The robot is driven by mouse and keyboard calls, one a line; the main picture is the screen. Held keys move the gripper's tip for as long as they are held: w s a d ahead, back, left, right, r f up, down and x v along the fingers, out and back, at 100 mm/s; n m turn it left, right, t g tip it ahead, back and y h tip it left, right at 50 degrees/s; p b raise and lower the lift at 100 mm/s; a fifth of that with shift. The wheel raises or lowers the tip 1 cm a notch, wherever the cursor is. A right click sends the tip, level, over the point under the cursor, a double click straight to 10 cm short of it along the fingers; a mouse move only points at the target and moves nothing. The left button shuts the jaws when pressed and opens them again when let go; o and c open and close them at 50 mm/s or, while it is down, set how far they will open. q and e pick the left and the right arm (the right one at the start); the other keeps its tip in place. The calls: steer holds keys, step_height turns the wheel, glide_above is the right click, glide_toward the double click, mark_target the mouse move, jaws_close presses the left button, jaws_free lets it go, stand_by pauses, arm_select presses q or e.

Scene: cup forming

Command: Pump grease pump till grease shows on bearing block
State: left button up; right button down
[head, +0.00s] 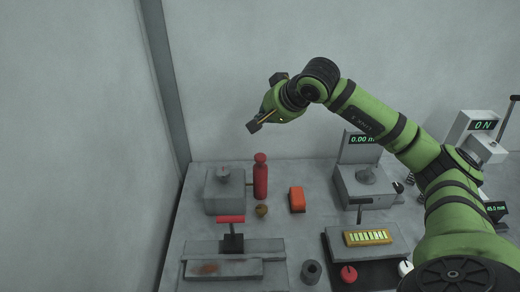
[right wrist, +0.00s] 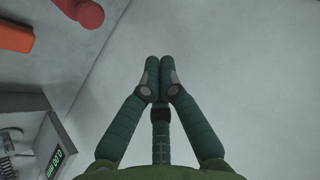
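A red bottle-like cylinder (head: 260,180) stands upright at the back of the table, possibly the grease pump; its top also shows in the right wrist view (right wrist: 82,18). A grey block with a round top piece (head: 224,192) stands left of it. A red T-handle (head: 231,219) rises from a grey slide in front. A grey bar (head: 222,269) there bears a brown patch; I cannot tell which part is the bearing block. My right gripper (head: 254,126) is raised above and behind the red cylinder, apart from it. Its fingertips meet with nothing between them (right wrist: 158,62). My left gripper is out of view.
An orange block (head: 297,200) and a small brown ball (head: 261,210) lie near the red cylinder. A grey ring (head: 311,272) stands in front. A gauge with a display (head: 364,185) and a yellow-lit panel (head: 368,237) are at right. Walls close the back and left.

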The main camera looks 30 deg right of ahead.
mark_target(263, 157)
step_height(263, 157, down, 8)
steer(key=b, duration=0.6)
steer(key=shift+s+a, duration=0.1)
steer(key=shift+f+b, duration=0.4)
steer(key=shift+b, duration=0.1)
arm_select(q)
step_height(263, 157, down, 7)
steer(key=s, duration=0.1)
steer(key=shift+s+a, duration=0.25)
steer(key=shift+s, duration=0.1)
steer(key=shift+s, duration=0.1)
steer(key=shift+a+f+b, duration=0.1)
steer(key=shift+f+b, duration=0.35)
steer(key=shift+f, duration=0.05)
arm_select(e)
steer(key=shift+f, duration=0.45)
